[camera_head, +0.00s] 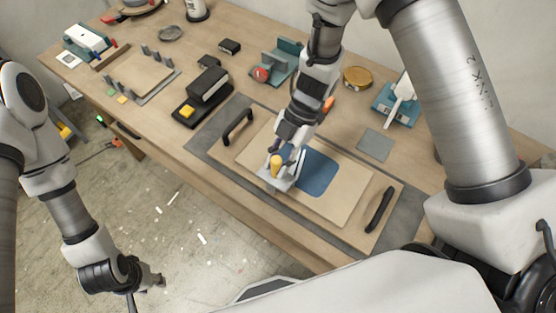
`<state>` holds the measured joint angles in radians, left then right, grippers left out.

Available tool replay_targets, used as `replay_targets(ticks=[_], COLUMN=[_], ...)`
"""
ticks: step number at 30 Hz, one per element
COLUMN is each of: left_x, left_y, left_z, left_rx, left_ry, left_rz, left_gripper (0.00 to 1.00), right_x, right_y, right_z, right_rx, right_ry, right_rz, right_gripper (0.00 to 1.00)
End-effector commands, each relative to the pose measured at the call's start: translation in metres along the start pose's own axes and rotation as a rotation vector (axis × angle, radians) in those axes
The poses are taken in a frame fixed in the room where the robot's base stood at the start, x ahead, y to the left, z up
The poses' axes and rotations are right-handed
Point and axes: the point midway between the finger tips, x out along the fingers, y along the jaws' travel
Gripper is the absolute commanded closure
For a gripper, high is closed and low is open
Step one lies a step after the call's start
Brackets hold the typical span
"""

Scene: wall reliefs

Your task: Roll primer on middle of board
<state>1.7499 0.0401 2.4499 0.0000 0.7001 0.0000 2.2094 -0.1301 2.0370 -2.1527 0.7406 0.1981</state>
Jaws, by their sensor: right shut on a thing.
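A tan board (335,208) lies on a larger board with black handles on a grey mat on the bench. A blue patch (318,176) covers part of its middle. My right gripper (285,158) is over the board, shut on a roller tool with a yellow handle (276,166) and a pale frame. The tool is at the left edge of the blue patch. Its roller face and exact contact with the board are hard to make out. My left gripper (150,284) hangs over the floor at lower left, away from the bench; its finger state is unclear.
Black handles (379,209) and (238,127) stand up at the ends of the larger board. A blue tray with a white tool (400,98) and a round tan lid (357,77) sit behind. A black block with a yellow button (204,92) stands left.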

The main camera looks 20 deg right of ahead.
Motion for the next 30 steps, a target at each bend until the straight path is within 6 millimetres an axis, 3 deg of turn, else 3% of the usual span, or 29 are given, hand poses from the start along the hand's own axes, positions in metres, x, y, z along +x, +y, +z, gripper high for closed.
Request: replay_targets(ticks=[24,30], left_x=[0.002,-0.012], left_y=[0.000,0.000], left_z=[0.000,0.000], left_rx=[0.000,0.000], left_ry=[0.000,0.000], left_rz=[0.000,0.000], left_gripper=[0.60,0.60], right_x=[0.005,-0.005], right_y=[0.000,0.002], right_z=[0.003,0.008], right_rx=[0.000,0.000], right_ry=[0.001,0.002], right_rz=[0.000,0.002], right_gripper=[1.00,1.00])
